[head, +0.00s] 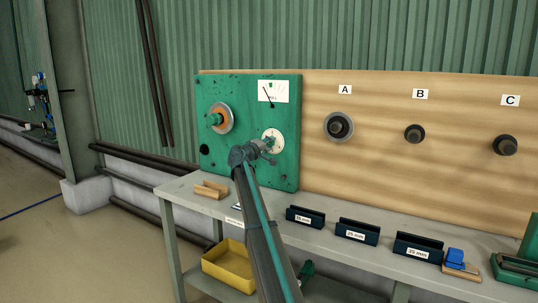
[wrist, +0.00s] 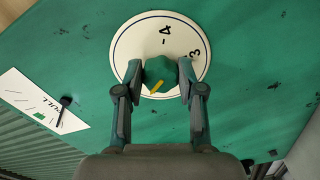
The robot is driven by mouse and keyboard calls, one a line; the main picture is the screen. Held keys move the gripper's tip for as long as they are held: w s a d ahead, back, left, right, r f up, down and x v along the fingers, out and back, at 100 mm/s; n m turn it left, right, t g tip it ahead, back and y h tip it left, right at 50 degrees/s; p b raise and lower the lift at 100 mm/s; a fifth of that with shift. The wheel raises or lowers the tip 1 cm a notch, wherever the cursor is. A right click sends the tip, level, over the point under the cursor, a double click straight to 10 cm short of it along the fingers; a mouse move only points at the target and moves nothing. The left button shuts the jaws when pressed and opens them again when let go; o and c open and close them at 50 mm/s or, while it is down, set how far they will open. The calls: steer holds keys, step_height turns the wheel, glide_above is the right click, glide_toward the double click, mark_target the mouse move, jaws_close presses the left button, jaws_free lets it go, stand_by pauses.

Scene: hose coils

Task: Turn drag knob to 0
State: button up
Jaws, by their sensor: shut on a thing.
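The drag knob (wrist: 159,72) is a small green knob with a yellow pointer mark, in the middle of a white round dial (wrist: 140,38) on a green panel. My gripper (wrist: 158,78) is shut on the knob, one finger on each side. The figures 4 and 3 show on the dial; other figures are hidden by the fingers, and I cannot tell which figure the yellow mark meets. In the head view the dial (head: 277,136) is on the right of the green panel (head: 235,160), and my gripper (head: 266,146) reaches it from the front.
Below stands a grey bench (head: 190,190) with a wooden block (head: 210,190) and several dark labelled trays (head: 357,230). Pegs A (head: 339,127), B and C are on the wooden board.

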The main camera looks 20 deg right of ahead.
steer(key=m+b, duration=0.4)
steer(key=shift+f+b, duration=0.3)
steer(key=shift+b, duration=0.05)
steer(key=shift+r+m+b, duration=0.15)
steer(key=shift+m+b, duration=0.85)
steer(key=shift+m, duration=0.2)
steer(key=o, duration=1.1)
steer(key=shift+o, duration=0.2)
steer(key=shift+a, duration=0.1)
steer(key=v, duration=1.2)
steer(key=shift+w+r, duration=0.1)
steer(key=shift+w, duration=0.05)
